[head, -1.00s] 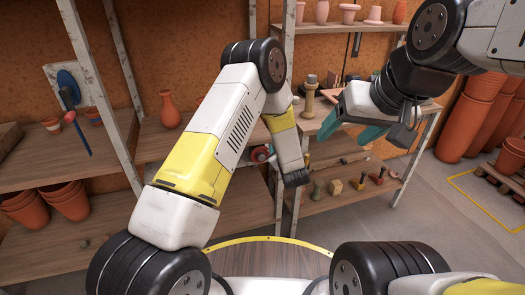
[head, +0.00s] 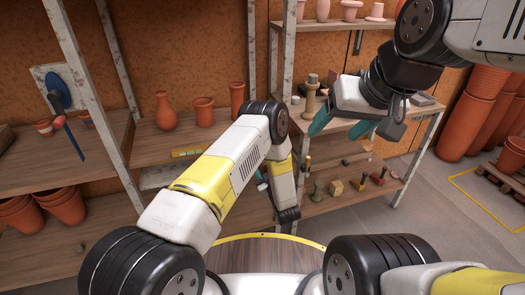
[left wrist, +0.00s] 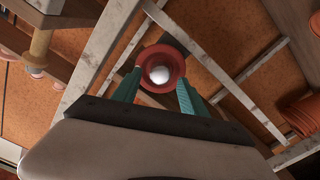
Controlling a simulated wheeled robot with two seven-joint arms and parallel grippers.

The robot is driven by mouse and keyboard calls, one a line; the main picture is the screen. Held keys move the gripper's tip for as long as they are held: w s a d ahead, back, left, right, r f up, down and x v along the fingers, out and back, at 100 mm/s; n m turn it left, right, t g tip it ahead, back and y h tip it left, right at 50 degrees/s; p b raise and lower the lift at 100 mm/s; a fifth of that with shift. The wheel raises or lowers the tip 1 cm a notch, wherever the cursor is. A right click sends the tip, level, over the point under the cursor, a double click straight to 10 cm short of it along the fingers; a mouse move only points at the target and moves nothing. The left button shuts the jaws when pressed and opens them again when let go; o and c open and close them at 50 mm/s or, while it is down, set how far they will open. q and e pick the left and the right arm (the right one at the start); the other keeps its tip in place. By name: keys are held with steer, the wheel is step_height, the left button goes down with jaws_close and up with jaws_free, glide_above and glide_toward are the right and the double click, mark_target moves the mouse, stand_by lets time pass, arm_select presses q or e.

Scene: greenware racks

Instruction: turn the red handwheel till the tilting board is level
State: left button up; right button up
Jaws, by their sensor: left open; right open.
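The red handwheel (left wrist: 160,56) shows in the left wrist view as a round red rim with a pale, shiny rounded part at its middle. My left gripper (left wrist: 158,82) is open, with one teal finger on each side of the wheel; I cannot tell whether they touch it. My right gripper (head: 334,127) is open and empty, at the right by the shelves.
A terracotta vase (head: 165,111) and pots (head: 203,110) stand on the middle shelf. White rack posts (head: 277,60) stand close to my left arm. Stacked pots (head: 470,120) and open floor are at the right.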

arm_select(q)
steer(key=shift+w+a, duration=0.25)
steer(key=shift+w, duration=0.45)
jaws_close()
steer(key=shift+d+m, duration=0.1)
steer(key=shift+m, duration=3.7)
